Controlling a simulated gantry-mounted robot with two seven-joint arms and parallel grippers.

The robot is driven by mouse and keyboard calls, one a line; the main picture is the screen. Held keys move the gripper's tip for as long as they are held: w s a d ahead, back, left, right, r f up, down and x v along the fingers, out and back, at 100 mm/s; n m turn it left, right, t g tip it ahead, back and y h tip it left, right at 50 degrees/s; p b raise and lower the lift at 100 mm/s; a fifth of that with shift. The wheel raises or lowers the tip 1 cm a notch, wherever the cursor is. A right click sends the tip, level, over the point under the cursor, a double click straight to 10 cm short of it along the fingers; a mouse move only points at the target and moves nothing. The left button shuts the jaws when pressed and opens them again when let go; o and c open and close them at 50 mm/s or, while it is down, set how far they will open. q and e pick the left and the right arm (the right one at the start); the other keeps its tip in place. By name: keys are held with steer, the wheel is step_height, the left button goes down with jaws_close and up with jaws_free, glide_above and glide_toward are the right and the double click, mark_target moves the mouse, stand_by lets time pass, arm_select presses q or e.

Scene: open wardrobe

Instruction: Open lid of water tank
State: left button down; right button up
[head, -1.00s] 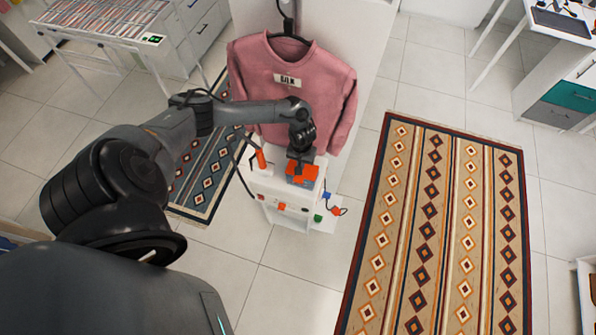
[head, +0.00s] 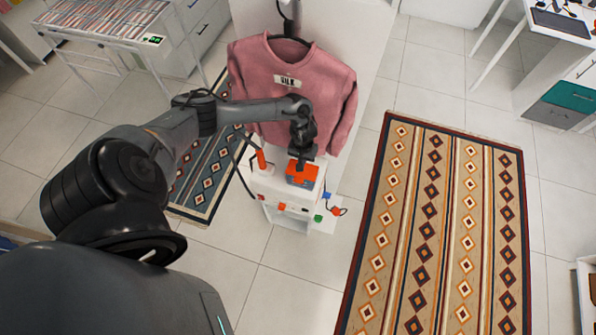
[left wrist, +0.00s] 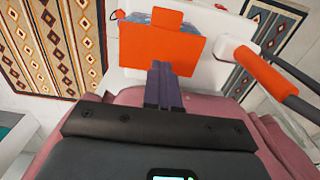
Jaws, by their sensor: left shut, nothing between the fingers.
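The water tank (head: 303,184) is a small blue-grey box set in the top of a white appliance (head: 267,184). Its orange lid (head: 304,171) shows in the head view just under my left gripper (head: 299,171). In the left wrist view the lid (left wrist: 160,46) is a broad orange plate with an orange tab (left wrist: 167,17) beyond it. Bits of the tank show beside the tab. My left gripper (left wrist: 164,66) is shut and empty, its fingertips at the lid's near edge. I cannot tell whether they touch it, or how far the lid is tilted. My right gripper is out of view.
An orange-and-grey handle (left wrist: 268,76) with a hose stands beside the tank. A pink sweater (head: 292,85) hangs close behind the appliance. A patterned rug (head: 437,220) lies to the right, with clear tiled floor in front.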

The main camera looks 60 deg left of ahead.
arm_select(q)
steer(key=shift+w+a, duration=0.25)
steer(key=shift+a, duration=0.05)
steer(key=w+a, duration=0.1)
steer(key=w, duration=0.1)
steer(key=w+a, duration=0.1)
steer(key=shift+a+r, duration=0.25)
steer(key=shift+a, duration=0.1)
steer(key=shift+s+a, duration=0.15)
steer(key=shift+a, duration=0.05)
stand_by(0.4)
steer(key=shift+c, duration=2.2)
jaws_free()
